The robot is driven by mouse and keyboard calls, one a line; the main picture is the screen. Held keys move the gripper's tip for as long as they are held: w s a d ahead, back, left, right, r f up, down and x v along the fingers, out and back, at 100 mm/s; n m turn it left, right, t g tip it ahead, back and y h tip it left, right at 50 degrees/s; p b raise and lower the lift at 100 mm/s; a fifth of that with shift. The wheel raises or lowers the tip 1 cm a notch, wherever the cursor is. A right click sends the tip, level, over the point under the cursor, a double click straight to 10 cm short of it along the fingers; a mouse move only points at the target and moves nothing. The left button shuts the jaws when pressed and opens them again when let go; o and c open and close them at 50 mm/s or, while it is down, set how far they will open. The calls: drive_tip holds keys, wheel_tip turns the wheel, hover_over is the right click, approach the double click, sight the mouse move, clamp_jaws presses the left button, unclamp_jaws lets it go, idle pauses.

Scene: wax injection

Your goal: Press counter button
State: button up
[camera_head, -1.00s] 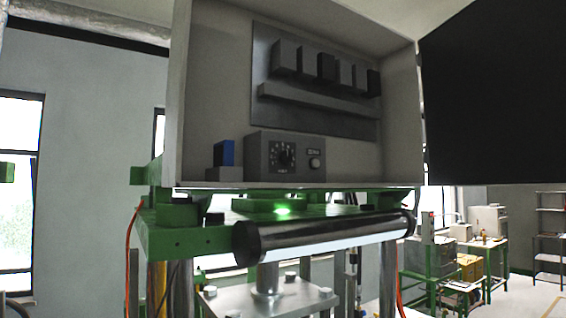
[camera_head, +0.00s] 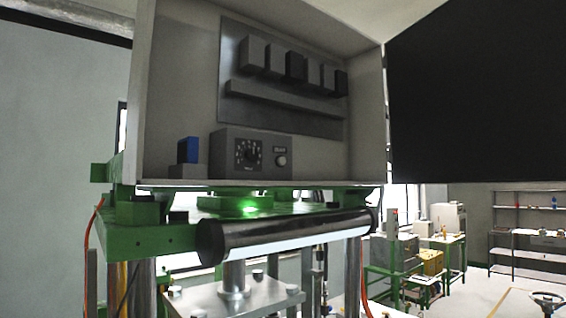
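A grey counter box (camera_head: 229,154) sits on the floor of an open electrical cabinet (camera_head: 155,110). Its front carries a black dial (camera_head: 248,152) at the left and a small round light button (camera_head: 281,160) at the right, under a small dark label. The button's state is too small to tell. My gripper is not in view.
A blue block (camera_head: 188,150) stands on a grey base left of the box. A black door panel (camera_head: 470,95) is open at the right. A green press frame (camera_head: 150,238) with a dark cylinder (camera_head: 285,232) is below the cabinet. Tables and shelves (camera_head: 520,198) stand at the back right.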

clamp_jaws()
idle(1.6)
